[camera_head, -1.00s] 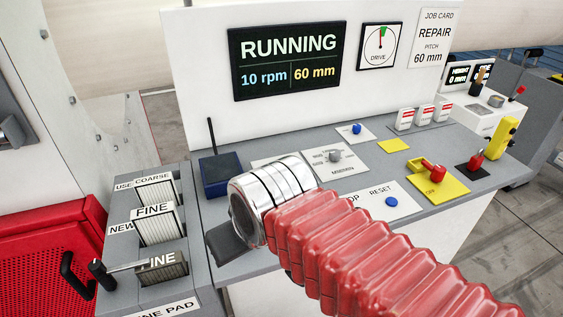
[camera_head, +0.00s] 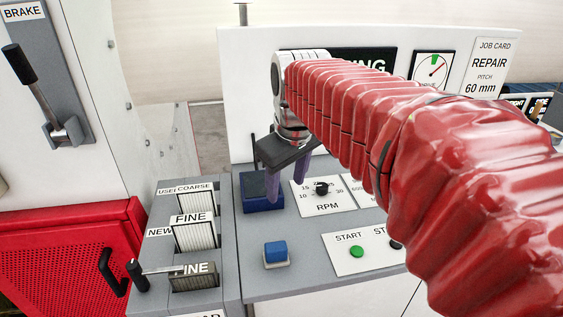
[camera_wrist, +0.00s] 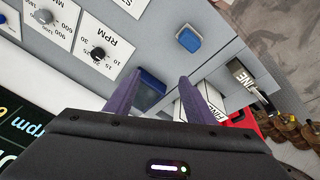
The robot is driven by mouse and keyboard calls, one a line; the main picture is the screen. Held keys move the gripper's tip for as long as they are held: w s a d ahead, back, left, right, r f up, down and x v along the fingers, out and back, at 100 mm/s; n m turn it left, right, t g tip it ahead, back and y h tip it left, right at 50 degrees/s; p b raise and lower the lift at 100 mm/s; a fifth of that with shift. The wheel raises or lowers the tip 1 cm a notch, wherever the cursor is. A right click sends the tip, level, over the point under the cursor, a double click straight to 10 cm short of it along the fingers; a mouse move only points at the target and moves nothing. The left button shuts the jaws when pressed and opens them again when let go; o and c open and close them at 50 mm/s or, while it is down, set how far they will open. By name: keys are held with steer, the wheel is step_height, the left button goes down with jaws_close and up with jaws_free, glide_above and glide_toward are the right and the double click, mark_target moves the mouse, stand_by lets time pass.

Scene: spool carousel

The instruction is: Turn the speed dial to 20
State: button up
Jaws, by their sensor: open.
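The speed dial (camera_head: 321,188) is a small black knob on a white plate marked RPM, with numbers around it, on the grey console. It also shows at the upper left of the wrist view (camera_wrist: 98,53). I cannot tell exactly where its pointer stands. My gripper (camera_head: 288,190) points down, with two purple fingers apart and empty, left of the dial and not touching it. In the wrist view the fingers (camera_wrist: 158,85) are spread, with the dial off to their left. The display (camera_head: 370,62) is mostly hidden behind my arm.
A dark blue box (camera_head: 264,204) stands beside the fingers. A blue button (camera_head: 276,252) and a green START button (camera_head: 357,252) are in front. The FINE racks (camera_head: 194,236) stand at left. My red-sleeved arm covers the console's right side.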

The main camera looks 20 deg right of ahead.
steer(key=w+d+n+g, duration=0.1)
steer(key=w+d+n, duration=0.1)
steer(key=w+d, duration=0.6)
steer(key=n+g, duration=0.2)
glide_above(322, 185)
step_height(322, 185, down, 3)
steer(key=shift+y, duration=0.3)
step_height(322, 185, down, 14)
steer(key=shift+r, duration=0.1)
stand_by(0.4)
steer(key=shift+c, duration=0.2)
